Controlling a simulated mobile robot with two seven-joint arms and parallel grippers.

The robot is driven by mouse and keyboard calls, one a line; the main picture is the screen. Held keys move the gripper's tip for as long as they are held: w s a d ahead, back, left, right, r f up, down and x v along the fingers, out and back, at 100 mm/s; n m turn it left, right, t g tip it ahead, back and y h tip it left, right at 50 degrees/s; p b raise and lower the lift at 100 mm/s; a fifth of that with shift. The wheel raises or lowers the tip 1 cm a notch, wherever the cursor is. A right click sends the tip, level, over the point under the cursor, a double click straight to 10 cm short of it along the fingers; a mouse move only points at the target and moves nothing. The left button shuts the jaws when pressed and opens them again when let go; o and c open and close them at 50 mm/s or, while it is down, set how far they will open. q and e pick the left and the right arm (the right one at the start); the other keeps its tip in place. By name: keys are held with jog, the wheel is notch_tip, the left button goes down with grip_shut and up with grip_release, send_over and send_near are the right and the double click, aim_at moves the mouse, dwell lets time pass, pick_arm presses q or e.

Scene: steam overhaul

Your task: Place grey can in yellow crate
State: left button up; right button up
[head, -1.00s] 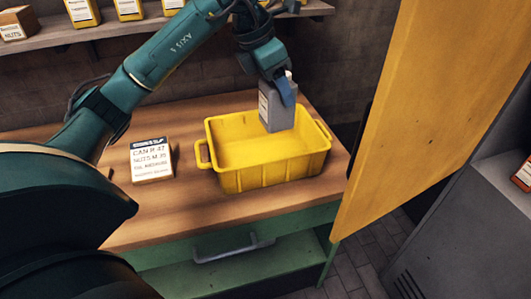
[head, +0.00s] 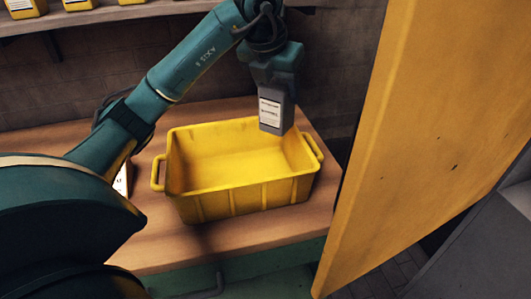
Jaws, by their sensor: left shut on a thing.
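The yellow crate (head: 240,197) stands on the wooden bench, open at the top, and the part of its inside that I see is empty. My left gripper (head: 275,82) points down above the crate's right back part. It is shut on the grey can (head: 274,112), which has a white label and hangs upright. The can's lower end overlaps the crate's right back rim in the picture; I cannot tell how far inside it is. My right gripper is not in view.
A wooden workbench (head: 130,250) carries the crate. A large yellow panel (head: 430,110) stands at the right. A shelf (head: 95,20) with several boxes is at the back.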

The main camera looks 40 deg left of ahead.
aim_at(270, 124)
pick_arm(q)
notch_tip(270, 124, down, 14)
jog(key=shift+r, duration=0.1)
dwell(0.4)
jog(key=o, duration=1.3)
jog(key=shift+f, duration=0.2)
jog(key=shift+r, duration=0.1)
jog(key=v, duration=1.1)
jog(key=shift+r, duration=0.1)
jog(key=shift+s+r, duration=0.2)
jog(key=shift+r, duration=0.2)
